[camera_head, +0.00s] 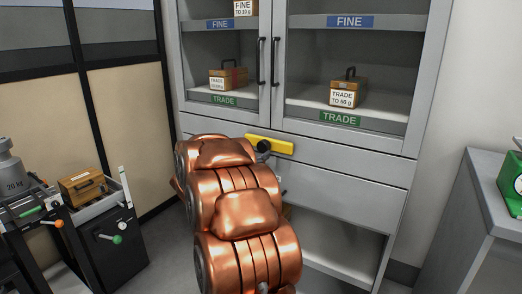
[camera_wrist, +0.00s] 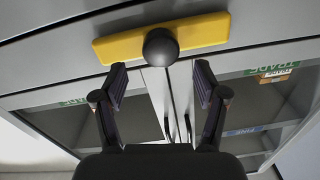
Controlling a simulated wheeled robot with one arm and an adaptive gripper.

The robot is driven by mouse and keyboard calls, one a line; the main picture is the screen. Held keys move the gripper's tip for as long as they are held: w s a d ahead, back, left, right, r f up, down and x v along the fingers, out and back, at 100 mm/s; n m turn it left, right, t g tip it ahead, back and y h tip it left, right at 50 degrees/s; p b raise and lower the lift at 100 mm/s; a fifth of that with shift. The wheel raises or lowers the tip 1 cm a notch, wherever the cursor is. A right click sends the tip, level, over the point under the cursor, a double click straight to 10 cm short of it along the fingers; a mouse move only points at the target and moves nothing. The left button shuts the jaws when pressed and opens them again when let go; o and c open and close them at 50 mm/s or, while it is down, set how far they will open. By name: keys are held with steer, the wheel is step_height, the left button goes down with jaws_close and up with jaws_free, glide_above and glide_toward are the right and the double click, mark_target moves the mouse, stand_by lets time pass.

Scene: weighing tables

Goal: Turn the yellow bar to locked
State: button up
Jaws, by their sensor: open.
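The yellow bar (camera_head: 281,147) lies roughly level across the grey cabinet (camera_head: 360,163), just below where its two glass doors meet. A round black knob (camera_head: 263,146) sits on the bar. In the wrist view the yellow bar (camera_wrist: 205,31) spans the top of the picture, with the black knob (camera_wrist: 160,47) at its middle. My gripper (camera_wrist: 160,76) is open and empty, its two fingers pointing toward the bar, one on each side of the knob's line. The fingers appear short of the knob, and no contact shows. In the head view my copper arm hides the gripper.
Weight boxes, such as a trade box (camera_head: 347,92), stand behind the closed glass doors with black handles (camera_head: 275,62). At left are a cart with a wooden box (camera_head: 82,187) and a 20 kg weight (camera_head: 12,175). A side table (camera_head: 480,200) bears a green scale (camera_head: 511,183) at right.

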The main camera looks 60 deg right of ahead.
mark_target(262, 147)
steer(key=shift+w+d, duration=0.2)
steer(key=shift+d, duration=1.95)
jaws_close()
